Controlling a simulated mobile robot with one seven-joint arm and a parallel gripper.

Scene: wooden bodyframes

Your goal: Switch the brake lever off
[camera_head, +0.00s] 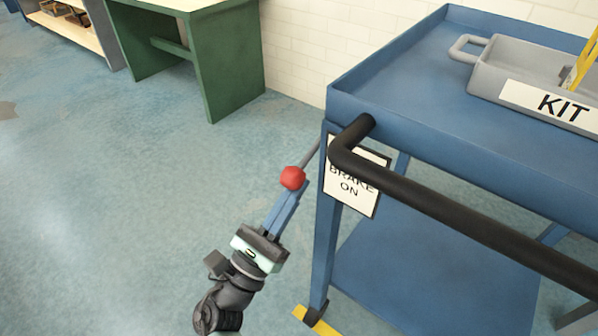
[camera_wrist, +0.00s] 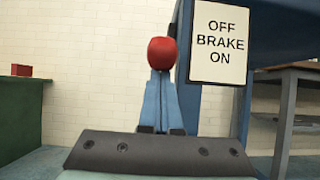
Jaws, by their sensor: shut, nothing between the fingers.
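The brake lever has a red ball knob (camera_head: 292,178) on a thin grey rod (camera_head: 310,152) that runs to the corner of the blue cart. The white sign (camera_head: 352,178) reading OFF, BRAKE, ON hangs beside it on the cart; it is full in the wrist view (camera_wrist: 220,42). There the knob (camera_wrist: 162,53) stands left of the sign, about level with the words BRAKE and ON. My gripper (camera_head: 287,192) has its blue fingers shut and empty, with the tips right at the knob. In the wrist view the fingertips (camera_wrist: 160,74) meet the knob's lower edge; I cannot tell whether they touch.
The blue cart (camera_head: 400,90) has a black handle bar (camera_head: 440,205) jutting out right of my gripper. A grey KIT tray (camera_head: 490,75) sits on top. A green bench (camera_head: 225,60) stands at the back left. The floor at left is clear.

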